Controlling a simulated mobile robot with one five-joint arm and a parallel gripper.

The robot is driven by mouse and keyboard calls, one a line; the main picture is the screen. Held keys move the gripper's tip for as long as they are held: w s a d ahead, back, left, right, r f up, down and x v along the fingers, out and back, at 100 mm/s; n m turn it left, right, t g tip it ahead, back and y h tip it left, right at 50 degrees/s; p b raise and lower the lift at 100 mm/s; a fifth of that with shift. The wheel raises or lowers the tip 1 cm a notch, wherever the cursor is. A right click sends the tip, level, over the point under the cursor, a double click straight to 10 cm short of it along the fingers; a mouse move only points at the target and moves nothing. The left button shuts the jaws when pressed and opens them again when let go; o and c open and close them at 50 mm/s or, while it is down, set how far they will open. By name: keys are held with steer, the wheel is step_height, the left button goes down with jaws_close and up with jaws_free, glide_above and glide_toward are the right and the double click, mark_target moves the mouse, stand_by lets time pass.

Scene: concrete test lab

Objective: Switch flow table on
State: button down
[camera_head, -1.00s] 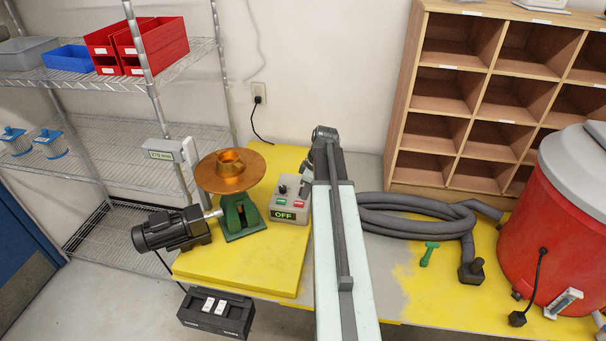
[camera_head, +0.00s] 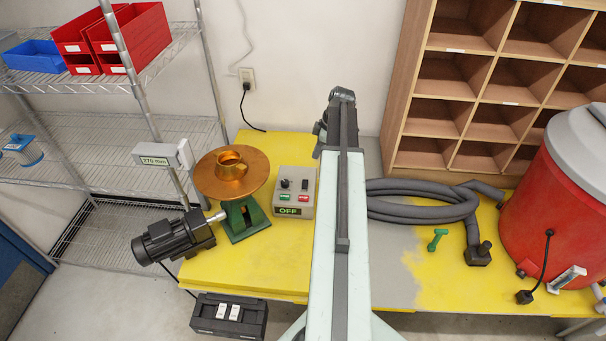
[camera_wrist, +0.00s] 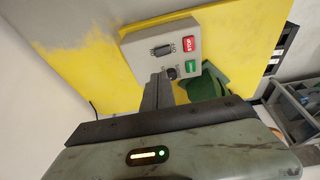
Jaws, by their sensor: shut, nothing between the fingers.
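The flow table is a copper disc (camera_head: 231,174) on a green stand (camera_head: 243,217), with a copper ring-shaped mould (camera_head: 230,165) on top. Right of it is a grey control box (camera_head: 295,180) with a black knob, a second dark switch, a green button (camera_head: 285,197) and a red button (camera_head: 303,198). Its display (camera_head: 289,211) reads OFF. In the wrist view the box shows a red STOP button (camera_wrist: 188,44), a green button (camera_wrist: 190,66) and the knob (camera_wrist: 171,73). My gripper (camera_wrist: 162,78) is shut and empty, its tips overlapping the box's edge near the knob; contact cannot be told.
A black motor (camera_head: 173,235) sits left of the stand, near a 270 mm display (camera_head: 160,155). Right of my arm are a coiled grey hose (camera_head: 425,207), a green dumbbell-shaped piece (camera_head: 437,240) and a red drum (camera_head: 565,215). Wooden pigeonholes (camera_head: 470,120) stand behind.

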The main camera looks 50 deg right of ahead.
mark_target(305, 180)
steer(key=b+x, duration=0.6)
steer(key=x, duration=0.1)
steer(key=b+x, duration=0.7)
steer(key=shift+d+f, duration=0.15)
steer(key=shift+d, duration=0.05)
steer(key=shift+b, duration=0.35)
steer(key=shift+w+d+f+b, duration=0.15)
steer(key=shift+d+f+b, duration=0.05)
steer(key=shift+f+b, duration=0.25)
steer(key=shift+a+r, duration=0.1)
steer(key=shift+r, duration=0.1)
